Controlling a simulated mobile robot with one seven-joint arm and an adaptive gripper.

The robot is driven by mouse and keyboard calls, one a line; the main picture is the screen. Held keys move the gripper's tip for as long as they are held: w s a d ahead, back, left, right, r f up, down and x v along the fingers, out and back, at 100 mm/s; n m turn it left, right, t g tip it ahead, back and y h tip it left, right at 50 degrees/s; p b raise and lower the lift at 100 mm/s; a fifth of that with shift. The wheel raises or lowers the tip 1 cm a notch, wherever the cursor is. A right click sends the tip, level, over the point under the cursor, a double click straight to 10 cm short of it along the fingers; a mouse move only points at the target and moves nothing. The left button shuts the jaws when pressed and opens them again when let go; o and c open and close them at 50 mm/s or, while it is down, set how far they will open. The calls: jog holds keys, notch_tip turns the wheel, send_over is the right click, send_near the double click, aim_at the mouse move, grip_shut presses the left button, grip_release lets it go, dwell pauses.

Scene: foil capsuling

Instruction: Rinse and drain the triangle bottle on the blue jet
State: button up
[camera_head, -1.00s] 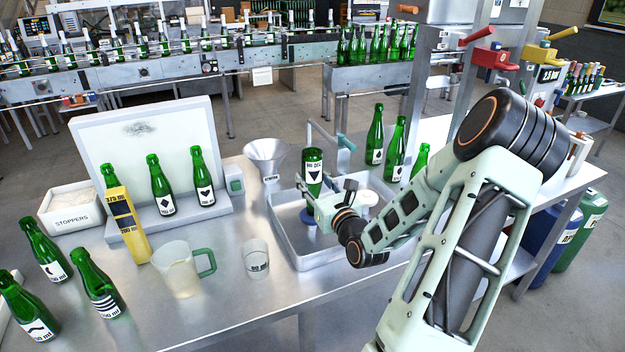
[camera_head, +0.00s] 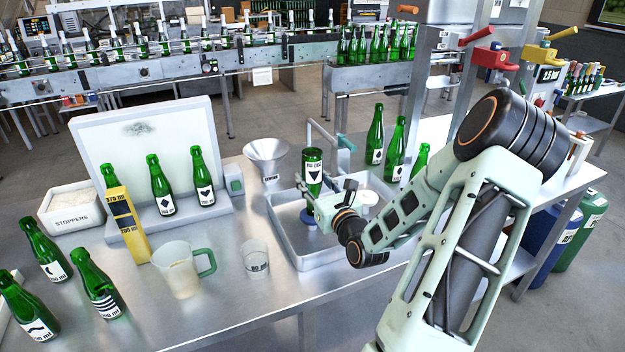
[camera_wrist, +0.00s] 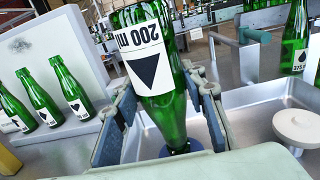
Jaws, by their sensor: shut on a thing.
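The green triangle bottle (camera_head: 312,172) is upside down over the sink, its base up and its neck pointing down. Its white label, with inverted "200 ml" text and a black triangle pointing down, shows in the wrist view (camera_wrist: 146,66). My gripper (camera_head: 318,200) is shut on the bottle, with a jaw on either side in the wrist view (camera_wrist: 165,115). The blue jet (camera_head: 308,216) is in the sink below the bottle; a bit of its blue disc shows under the neck in the wrist view (camera_wrist: 186,148). I cannot tell whether the mouth touches it.
A white round fitting (camera_head: 367,198) is in the sink (camera_head: 322,258) right of the bottle. A tap (camera_head: 345,143) stands behind. A funnel (camera_head: 267,158), glass beaker (camera_head: 256,262), jug (camera_head: 178,272) and several green bottles stand left. More bottles (camera_head: 395,150) stand behind right.

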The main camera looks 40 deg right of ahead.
aim_at(317, 159)
jog(key=shift+r+p, duration=1.55)
jog(key=shift+p, duration=0.35)
dwell(2.9)
jog(key=shift+s+r+p, duration=0.15)
jog(key=shift+r+p, duration=0.1)
jog(key=shift+p, duration=0.05)
jog(key=s+r+p, duration=0.1)
jog(key=r+p, duration=0.1)
jog(key=s+a+r+p, duration=0.1)
jog(key=s+p, duration=0.1)
jog(key=shift+s+r, duration=0.25)
jog(key=shift+r, duration=0.1)
jog(key=shift+s+a+r, duration=0.2)
jog(key=shift+s+r, duration=0.65)
jog(key=shift+s, duration=0.2)
jog(key=shift+w, duration=0.15)
